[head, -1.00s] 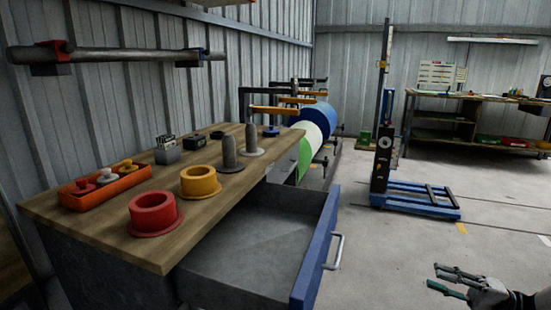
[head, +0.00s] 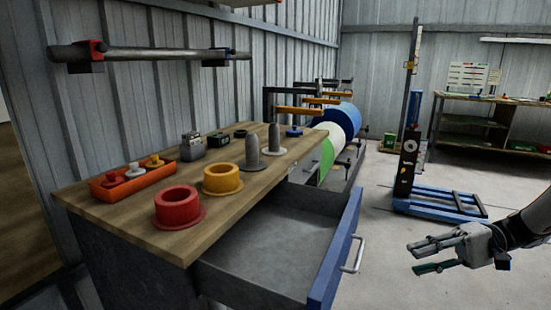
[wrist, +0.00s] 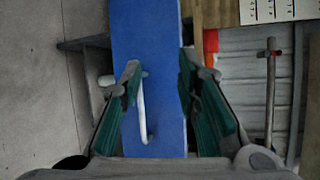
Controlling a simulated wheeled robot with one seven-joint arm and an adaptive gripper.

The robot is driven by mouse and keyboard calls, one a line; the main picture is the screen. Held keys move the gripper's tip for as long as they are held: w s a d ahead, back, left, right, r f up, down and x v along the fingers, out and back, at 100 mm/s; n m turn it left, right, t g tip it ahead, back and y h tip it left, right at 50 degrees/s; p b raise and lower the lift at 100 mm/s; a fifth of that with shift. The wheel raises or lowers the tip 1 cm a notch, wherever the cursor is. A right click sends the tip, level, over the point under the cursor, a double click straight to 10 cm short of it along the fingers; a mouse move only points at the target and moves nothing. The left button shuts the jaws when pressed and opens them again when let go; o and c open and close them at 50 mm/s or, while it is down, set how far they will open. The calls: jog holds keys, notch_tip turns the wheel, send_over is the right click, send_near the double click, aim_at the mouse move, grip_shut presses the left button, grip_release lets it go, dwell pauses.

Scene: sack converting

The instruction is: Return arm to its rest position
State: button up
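My gripper (head: 428,258) is at the right of the head view, in the air over the floor, right of the open drawer. Its fingers are apart and point left, toward the drawer. In the wrist view my gripper (wrist: 158,85) shows its two green-padded fingers spread wide with nothing between them. Beyond them is the blue drawer front (wrist: 150,40) with its pale handle (wrist: 140,115). The gripper stands apart from the handle in the head view.
The workbench (head: 130,222) has its drawer (head: 270,248) pulled out. On top are a red flanged ring (head: 178,208), a yellow one (head: 222,180), an orange tray (head: 110,192) and grey spindles (head: 252,150). A blue lift (head: 430,203) stands behind.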

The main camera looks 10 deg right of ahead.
jog(key=s+a+r+n+g+h, duration=0.1)
jog(key=s+a+r+g+h, duration=0.1)
jog(key=s+a+r+h, duration=0.45)
jog(key=s+a+r+n+g+h, duration=0.1)
jog(key=s+a+r+g, duration=0.25)
jog(key=a, duration=0.55)
jog(key=s+a+f+t+h, duration=0.1)
jog(key=s+h, duration=0.1)
jog(key=s, duration=0.4)
jog(key=s+a+n+t+h, duration=0.1)
jog(key=s+t+h, duration=0.15)
jog(key=s, duration=0.35)
jog(key=s+a+f+t+h, duration=0.1)
jog(key=s+h, duration=0.2)
jog(key=s, duration=0.3)
notch_tip(320, 180, up, 29)
jog(key=d+t+p, duration=0.1)
jog(key=t+p, duration=0.2)
jog(key=p, duration=2.4)
jog(key=shift+t, duration=0.4)
jog(key=shift+d+r, duration=0.1)
jog(key=shift+s, duration=0.1)
